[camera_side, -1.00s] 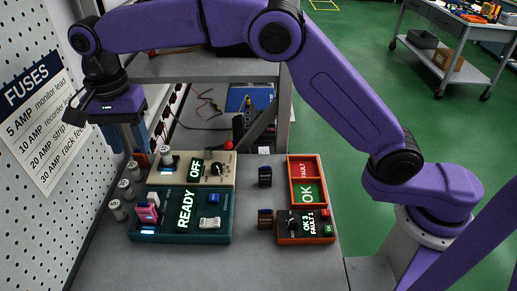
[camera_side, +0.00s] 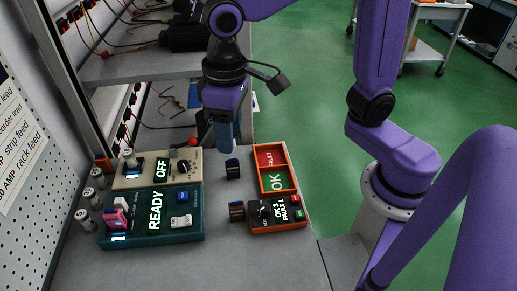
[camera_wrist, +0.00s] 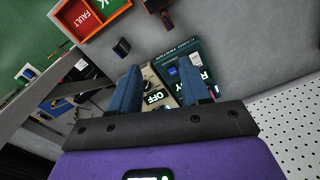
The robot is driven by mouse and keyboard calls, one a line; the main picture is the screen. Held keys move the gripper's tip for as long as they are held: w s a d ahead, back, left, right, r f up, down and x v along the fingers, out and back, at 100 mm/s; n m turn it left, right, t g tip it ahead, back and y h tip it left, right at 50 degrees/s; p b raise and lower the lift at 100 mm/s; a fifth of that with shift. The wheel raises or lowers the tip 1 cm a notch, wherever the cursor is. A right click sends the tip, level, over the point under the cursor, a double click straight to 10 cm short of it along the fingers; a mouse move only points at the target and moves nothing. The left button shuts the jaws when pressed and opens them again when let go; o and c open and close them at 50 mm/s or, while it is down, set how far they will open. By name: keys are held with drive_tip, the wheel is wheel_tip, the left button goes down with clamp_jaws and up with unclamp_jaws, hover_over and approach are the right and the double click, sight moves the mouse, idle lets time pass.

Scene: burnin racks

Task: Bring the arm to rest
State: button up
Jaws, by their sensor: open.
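My gripper (camera_side: 226,140) hangs above the back of the bench, just right of the beige unit (camera_side: 186,157) whose display reads OFF. Its fingers point down. In the wrist view my gripper (camera_wrist: 160,95) has its two blue fingers spread apart with nothing held between them. Beyond the fingers the beige unit (camera_wrist: 152,80) and the teal READY unit (camera_wrist: 190,58) show.
The teal unit (camera_side: 180,234) stands in front of the beige one. An orange tray (camera_side: 259,173) with FAULT and OK compartments and an orange-black tester (camera_side: 265,222) stand right. Dark blocks (camera_side: 233,169) sit between. Cylindrical fuses (camera_side: 90,197) line the left. Front bench is clear.

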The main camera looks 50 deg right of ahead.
drive_tip(key=s+d+f+n, duration=0.2)
drive_tip(key=s+d+n, duration=0.1)
drive_tip(key=s+d, duration=0.4)
drive_tip(key=s+d+f+n, duration=0.2)
drive_tip(key=s+d+n, duration=0.2)
drive_tip(key=s+d, duration=0.2)
drive_tip(key=shift+s+d+f+n, duration=0.3)
drive_tip(key=shift+s+d+f, duration=0.05)
drive_tip(key=shift+d, duration=0.35)
